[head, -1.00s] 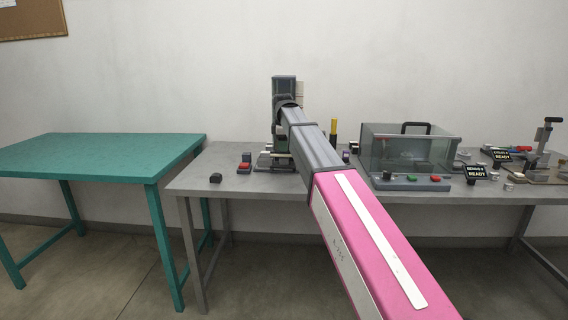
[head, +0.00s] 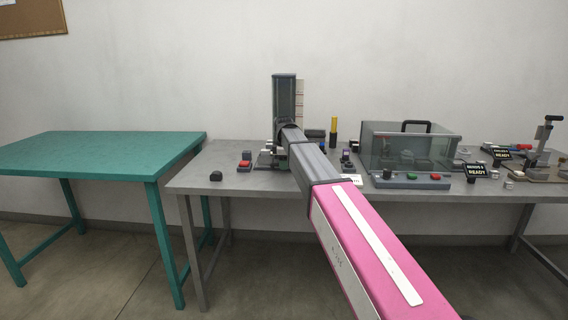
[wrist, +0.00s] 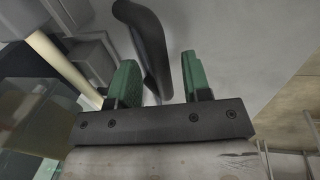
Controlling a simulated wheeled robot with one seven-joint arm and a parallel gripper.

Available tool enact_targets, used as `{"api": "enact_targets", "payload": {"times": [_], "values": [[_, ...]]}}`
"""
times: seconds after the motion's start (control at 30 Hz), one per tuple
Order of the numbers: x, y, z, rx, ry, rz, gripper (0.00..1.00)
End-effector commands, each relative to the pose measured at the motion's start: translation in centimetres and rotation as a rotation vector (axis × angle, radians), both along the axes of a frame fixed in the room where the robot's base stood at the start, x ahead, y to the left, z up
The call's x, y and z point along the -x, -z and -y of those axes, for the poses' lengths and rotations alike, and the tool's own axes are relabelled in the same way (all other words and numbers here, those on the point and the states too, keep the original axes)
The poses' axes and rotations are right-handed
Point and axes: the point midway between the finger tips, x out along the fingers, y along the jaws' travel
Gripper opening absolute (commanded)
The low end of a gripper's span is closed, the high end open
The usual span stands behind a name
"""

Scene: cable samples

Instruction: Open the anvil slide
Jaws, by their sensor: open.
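The press-like machine with a tall dark column (head: 285,98) stands at the back of the grey bench. The forearm hides much of its lower part, and I cannot make out the anvil slide for certain. In the wrist view my gripper (wrist: 160,62) has two green fingers standing apart. A dark curved bar (wrist: 146,35), like a handle, reaches down into the space between them, nearer the left finger. I cannot tell whether it touches a finger. My gripper is mostly hidden by the arm in the head view.
A red-button box (head: 245,164) and a small black object (head: 216,176) sit left of the machine. A clear-walled box with a black handle (head: 416,126) stands to the right, near a yellow cylinder (head: 334,125). The teal table (head: 95,150) at left is empty.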

Motion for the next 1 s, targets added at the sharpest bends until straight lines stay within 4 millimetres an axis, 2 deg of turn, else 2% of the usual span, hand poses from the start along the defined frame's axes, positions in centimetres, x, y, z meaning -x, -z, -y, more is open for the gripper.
{"api": "enact_targets", "payload": {"times": [0.03,0.07,0.1,0.17,0.2,0.37,0.53,0.67,0.9,1.0], "values": [[0.0,0.0,0.0,0.000,0.000,0.000,0.44],[0.0,0.0,0.0,0.000,0.000,0.000,0.38],[0.0,0.0,0.0,0.000,0.000,0.000,0.25],[0.0,0.0,0.0,0.000,0.000,0.000,0.05],[0.0,0.0,0.0,0.000,0.000,0.000,0.00],[0.1,0.0,0.0,0.000,0.000,0.000,0.00],[2.0,0.0,0.0,0.000,-0.001,0.000,0.00],[5.1,0.0,0.0,0.000,-0.001,0.000,0.00],[12.0,0.1,-0.2,0.000,-0.002,0.000,0.00],[14.0,0.1,-0.3,0.001,-0.002,-0.001,0.00]]}}
